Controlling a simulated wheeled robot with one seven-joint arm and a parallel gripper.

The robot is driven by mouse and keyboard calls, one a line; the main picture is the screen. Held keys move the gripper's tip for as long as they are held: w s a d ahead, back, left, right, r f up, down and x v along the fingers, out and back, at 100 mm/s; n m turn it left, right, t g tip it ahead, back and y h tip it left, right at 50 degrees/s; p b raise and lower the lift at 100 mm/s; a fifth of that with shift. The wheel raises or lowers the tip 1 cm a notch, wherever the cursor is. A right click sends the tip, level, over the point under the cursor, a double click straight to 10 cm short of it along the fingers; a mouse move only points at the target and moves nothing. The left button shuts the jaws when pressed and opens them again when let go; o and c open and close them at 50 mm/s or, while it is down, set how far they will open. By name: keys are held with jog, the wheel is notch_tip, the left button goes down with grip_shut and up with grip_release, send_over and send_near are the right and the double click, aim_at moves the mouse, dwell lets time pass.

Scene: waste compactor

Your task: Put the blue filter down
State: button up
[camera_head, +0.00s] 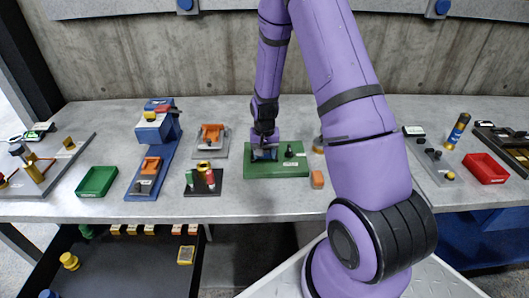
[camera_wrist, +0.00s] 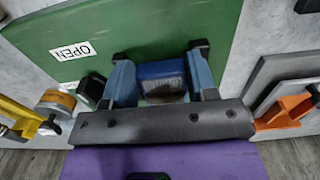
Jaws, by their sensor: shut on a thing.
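The blue filter (camera_wrist: 162,72) is a small blue block with a dark grey lower face. My gripper (camera_wrist: 160,64) is shut on it, one finger at each side. In the head view my gripper (camera_head: 264,146) points down over the left half of a green board (camera_head: 290,172), with the blue filter (camera_head: 263,155) at its tips. I cannot tell whether the filter touches the board. The gripper partly hides the filter.
A black knob (camera_head: 290,151) stands on the board, right of the gripper. A black base with small cylinders (camera_head: 203,181) and a grey base with an orange part (camera_head: 211,136) stand to the left. Bare table lies in front.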

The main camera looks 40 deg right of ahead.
jog(key=shift+s+f, duration=0.1)
jog(key=shift+f, duration=0.15)
jog(key=o, duration=0.8)
jog(key=shift+s, duration=0.1)
jog(key=shift+o, duration=0.7)
jog(key=shift+r, duration=0.3)
notch_tip(320, 180, up, 12)
jog(key=r, duration=0.1)
jog(key=s+a+r+n+t, duration=0.15)
jog(key=s+a+r, duration=0.25)
jog(key=r, duration=0.5)
jog(key=s+a+r+n+t, duration=0.15)
jog(key=s+a+r, duration=0.25)
jog(key=r, duration=0.4)
jog(key=s+a+r+n+t, duration=0.1)
jog(key=s+r, duration=0.3)
jog(key=s, duration=0.5)
jog(key=s+a+r+n+t, duration=0.1)
jog(key=s+a+r, duration=0.3)
jog(key=s, duration=0.5)
jog(key=shift+r+n, duration=0.4)
jog(key=shift+n, duration=0.5)
